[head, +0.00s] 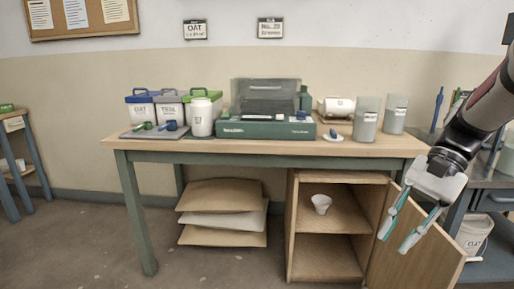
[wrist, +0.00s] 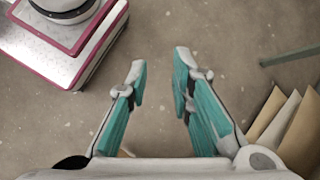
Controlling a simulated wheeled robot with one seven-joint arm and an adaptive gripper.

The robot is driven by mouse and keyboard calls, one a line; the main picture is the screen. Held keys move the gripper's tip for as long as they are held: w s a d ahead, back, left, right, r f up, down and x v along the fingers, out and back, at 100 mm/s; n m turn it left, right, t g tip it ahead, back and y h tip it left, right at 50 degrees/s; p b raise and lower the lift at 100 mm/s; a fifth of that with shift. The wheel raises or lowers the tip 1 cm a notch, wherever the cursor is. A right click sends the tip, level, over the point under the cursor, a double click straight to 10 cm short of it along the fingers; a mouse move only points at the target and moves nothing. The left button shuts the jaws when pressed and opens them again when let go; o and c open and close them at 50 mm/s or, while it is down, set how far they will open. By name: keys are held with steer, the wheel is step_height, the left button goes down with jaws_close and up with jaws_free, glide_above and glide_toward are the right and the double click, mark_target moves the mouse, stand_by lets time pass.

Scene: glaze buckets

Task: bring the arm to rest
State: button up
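My gripper (head: 393,237) hangs at the right side of the head view, pointing down and to the left in front of the open cabinet door. Its two teal-padded fingers are apart with nothing between them. In the wrist view my gripper (wrist: 159,80) also shows open, with only bare floor between and beyond the fingertips. My arm comes in from the upper right edge of the head view.
A wooden workbench (head: 260,148) carries lidded buckets, a green case (head: 265,128) and grey canisters. Below are stacked sacks (head: 222,220) and a cabinet (head: 325,258) holding a white cup (head: 321,203). Its open door (head: 415,255) stands near my gripper. The floor in front is clear.

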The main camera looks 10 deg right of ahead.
steer(key=s+a+r+n+h, duration=0.2)
steer(key=s+a+n+h, duration=0.35)
steer(key=s+a, duration=0.45)
steer(key=s+a+f+n+t+h, duration=0.2)
steer(key=s+f+n, duration=0.25)
steer(key=s, duration=0.45)
step_height(320, 180, up, 38)
steer(key=n+t+p, duration=0.1)
steer(key=t+p, duration=0.3)
steer(key=p, duration=3.1)
steer(key=shift+d+p, duration=0.2)
steer(key=shift+p, duration=0.2)
steer(key=shift+w+r, duration=0.1)
steer(key=shift+w, duration=0.05)
